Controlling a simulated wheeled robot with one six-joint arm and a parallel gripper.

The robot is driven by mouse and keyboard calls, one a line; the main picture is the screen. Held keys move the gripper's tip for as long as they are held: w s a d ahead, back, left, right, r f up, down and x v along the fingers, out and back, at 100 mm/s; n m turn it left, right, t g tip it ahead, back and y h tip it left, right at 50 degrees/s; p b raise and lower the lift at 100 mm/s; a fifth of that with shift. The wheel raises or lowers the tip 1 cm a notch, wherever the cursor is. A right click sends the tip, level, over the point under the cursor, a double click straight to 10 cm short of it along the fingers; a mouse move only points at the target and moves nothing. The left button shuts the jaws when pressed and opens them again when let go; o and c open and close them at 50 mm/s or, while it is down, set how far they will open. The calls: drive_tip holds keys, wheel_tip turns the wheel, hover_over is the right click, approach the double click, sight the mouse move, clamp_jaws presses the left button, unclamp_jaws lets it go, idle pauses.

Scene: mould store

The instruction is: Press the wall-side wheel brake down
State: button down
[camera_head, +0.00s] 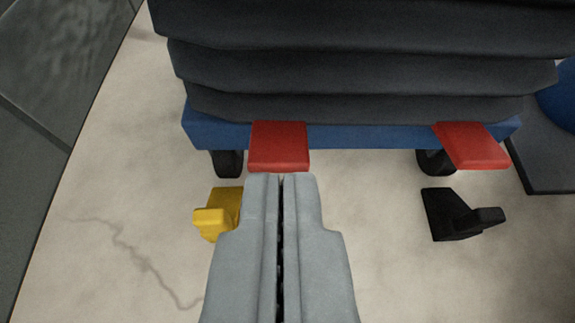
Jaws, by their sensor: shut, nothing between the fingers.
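A blue cart base (365,136) carries a stack of dark grey ribbed layers (365,55). Two red brake pedals stick out from its near edge, above dark wheels. The left pedal (279,147) is on the side of the grey wall-like surface (40,110). The right pedal (473,146) is on the far side from it. My gripper (281,178) is shut and empty. Its tips show at the near edge of the left pedal, in line with it. I cannot tell whether they touch it or how far down either pedal is.
A yellow block (220,212) is on the floor left of my gripper, partly hidden by it. A black block (460,215) is on the floor at right. A dark slab (545,150) with a blue thing (558,95) is at the right edge. The pale floor (110,210) is otherwise clear.

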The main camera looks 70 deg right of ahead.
hover_over(282, 161)
wheel_tip(282, 161, down, 4)
drive_tip(key=f, duration=0.1)
drive_tip(key=shift+s+a+f, duration=0.1)
drive_tip(key=shift+a+f, duration=0.1)
drive_tip(key=shift+f, duration=0.35)
drive_tip(key=shift+s+a+f, duration=0.1)
drive_tip(key=shift+a+f, duration=0.1)
drive_tip(key=shift+f, duration=0.35)
drive_tip(key=shift+a+f, duration=0.15)
drive_tip(key=shift+f, duration=0.6)
drive_tip(key=shift+s+f, duration=0.1)
drive_tip(key=shift+f, duration=0.05)
drive_tip(key=shift+a+f, duration=0.15)
drive_tip(key=shift+a+f+h, duration=0.1)
drive_tip(key=shift+f+h, duration=0.05)
drive_tip(key=shift+h, duration=0.25)
drive_tip(key=shift+t+h, duration=0.5)
drive_tip(key=shift+h, duration=0.3)
drive_tip(key=shift+s+a+f, duration=0.15)
drive_tip(key=shift+a+f, duration=0.1)
drive_tip(key=shift+f, duration=0.8)
drive_tip(key=shift+s+a+f, duration=0.1)
drive_tip(key=shift+a+f, duration=0.1)
drive_tip(key=shift+f, duration=0.8)
